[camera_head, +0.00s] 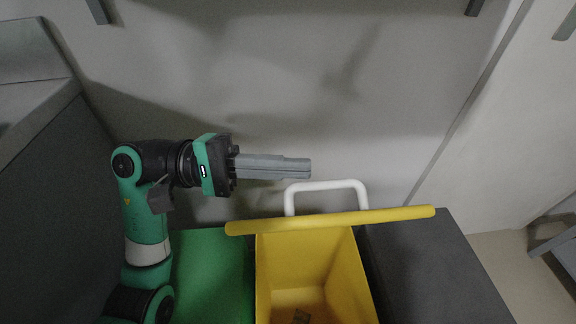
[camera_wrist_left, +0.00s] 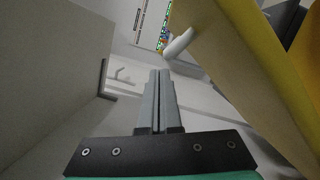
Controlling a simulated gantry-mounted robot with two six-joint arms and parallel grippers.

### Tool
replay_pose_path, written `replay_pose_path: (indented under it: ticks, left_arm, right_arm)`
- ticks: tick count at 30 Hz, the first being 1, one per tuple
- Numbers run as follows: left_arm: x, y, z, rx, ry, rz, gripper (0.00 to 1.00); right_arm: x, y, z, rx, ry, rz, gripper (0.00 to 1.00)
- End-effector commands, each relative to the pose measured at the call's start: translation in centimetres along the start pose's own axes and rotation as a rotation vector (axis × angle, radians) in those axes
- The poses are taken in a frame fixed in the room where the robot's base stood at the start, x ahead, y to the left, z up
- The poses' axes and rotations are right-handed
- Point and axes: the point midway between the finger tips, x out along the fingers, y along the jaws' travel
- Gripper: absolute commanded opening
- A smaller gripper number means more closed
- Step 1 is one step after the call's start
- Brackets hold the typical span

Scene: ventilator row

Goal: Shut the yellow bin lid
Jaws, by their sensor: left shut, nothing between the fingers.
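The yellow bin (camera_head: 313,265) stands at the bottom middle of the head view, its inside showing. Its yellow lid (camera_head: 335,220) is open and stands up, seen nearly edge-on as a bar across the bin's far side. A white handle (camera_head: 326,185) sticks out from the lid's far side. In the left wrist view, the lid (camera_wrist_left: 240,75) fills the upper right, with the handle (camera_wrist_left: 178,44) at its edge. My left gripper (camera_head: 309,168) is shut and empty, pointing right, just above the handle's left part in the picture. Its fingers also show in the left wrist view (camera_wrist_left: 159,75). My right gripper is out of view.
A green surface (camera_head: 212,275) lies left of the bin and a dark grey one (camera_head: 430,265) right of it. A grey wall or panel (camera_head: 280,80) fills the back.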

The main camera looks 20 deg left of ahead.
Motion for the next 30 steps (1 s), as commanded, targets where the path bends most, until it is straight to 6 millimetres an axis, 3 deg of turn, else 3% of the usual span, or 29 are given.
replay_pose_path:
  ticks: [5, 12, 18, 30]
  left_arm:
    - [-1.6, 0.2, -0.1, -0.001, 0.004, 0.002, 0.00]
    - [-7.2, 0.4, -0.1, -0.002, 0.006, 0.002, 0.00]
    - [-10.8, 0.3, -0.1, 0.000, 0.002, 0.001, 0.00]
    - [-11.7, 0.1, -0.1, 0.007, 0.000, -0.001, 0.00]
  right_arm:
    - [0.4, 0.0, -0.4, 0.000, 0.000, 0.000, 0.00]
    - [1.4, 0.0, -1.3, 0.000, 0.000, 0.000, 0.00]
    - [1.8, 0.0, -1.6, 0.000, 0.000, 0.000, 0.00]
    - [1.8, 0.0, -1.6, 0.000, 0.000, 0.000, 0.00]
